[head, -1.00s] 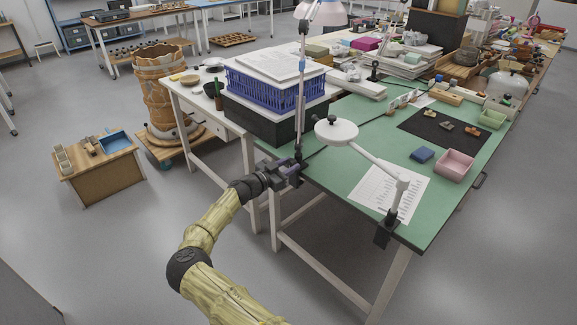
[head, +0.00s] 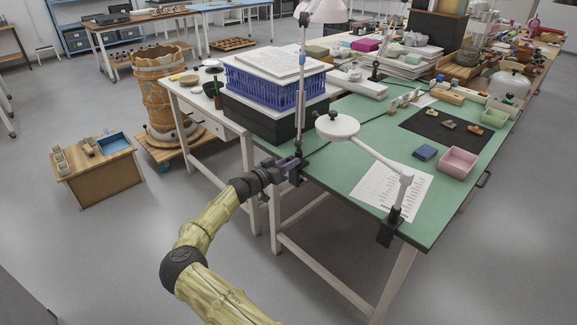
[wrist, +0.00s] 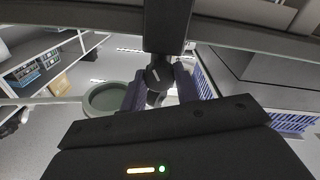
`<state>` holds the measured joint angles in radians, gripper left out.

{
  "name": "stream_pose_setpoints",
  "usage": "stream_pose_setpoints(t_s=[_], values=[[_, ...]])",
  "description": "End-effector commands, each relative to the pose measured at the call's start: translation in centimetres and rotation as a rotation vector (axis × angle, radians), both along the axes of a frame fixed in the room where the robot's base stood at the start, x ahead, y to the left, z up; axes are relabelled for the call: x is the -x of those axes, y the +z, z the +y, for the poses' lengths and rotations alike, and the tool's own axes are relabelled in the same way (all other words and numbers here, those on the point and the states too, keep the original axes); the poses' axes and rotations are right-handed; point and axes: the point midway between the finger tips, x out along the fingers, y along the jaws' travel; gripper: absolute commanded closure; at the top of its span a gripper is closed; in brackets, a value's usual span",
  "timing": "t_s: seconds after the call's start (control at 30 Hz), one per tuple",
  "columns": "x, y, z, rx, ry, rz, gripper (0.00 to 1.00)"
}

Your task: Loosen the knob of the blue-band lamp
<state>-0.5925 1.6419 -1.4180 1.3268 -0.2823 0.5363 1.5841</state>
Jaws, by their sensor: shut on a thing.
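The blue-band lamp (head: 301,92) stands upright at the near left corner of the green table, a thin pole with a blue band and a pale shade cut off by the top edge. Its black clamp (head: 297,169) grips the table edge and shows in the wrist view as a dark upright block (wrist: 168,25). My gripper (head: 291,166) is at this clamp. In the wrist view its two purple fingers (wrist: 160,92) close on the dark round knob (wrist: 158,74), which bears a pale line. The knob's far side is hidden.
A second lamp with a round white head (head: 337,127) is clamped at the table's near right corner (head: 388,230). A blue crate (head: 275,84) on a black box stands just left of the pole. A paper sheet (head: 375,188) and pink tray (head: 458,162) lie on the table.

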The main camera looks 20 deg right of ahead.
Motion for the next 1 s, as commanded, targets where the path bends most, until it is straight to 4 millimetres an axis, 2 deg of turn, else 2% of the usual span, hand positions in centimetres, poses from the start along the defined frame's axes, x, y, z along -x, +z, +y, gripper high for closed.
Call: stream_pose_setpoints(t_s=[0.57, 0.6, 0.67, 1.0], values=[[-0.02, 0.01, 0.04, 0.017, 0.001, 0.049, 0.92], [-0.02, 0.01, 0.04, 0.017, 0.001, 0.049, 0.62], [-0.02, 0.01, 0.05, 0.017, 0.001, 0.049, 0.50], [0.01, 0.00, 0.18, 0.018, 0.001, 0.049, 0.48]])
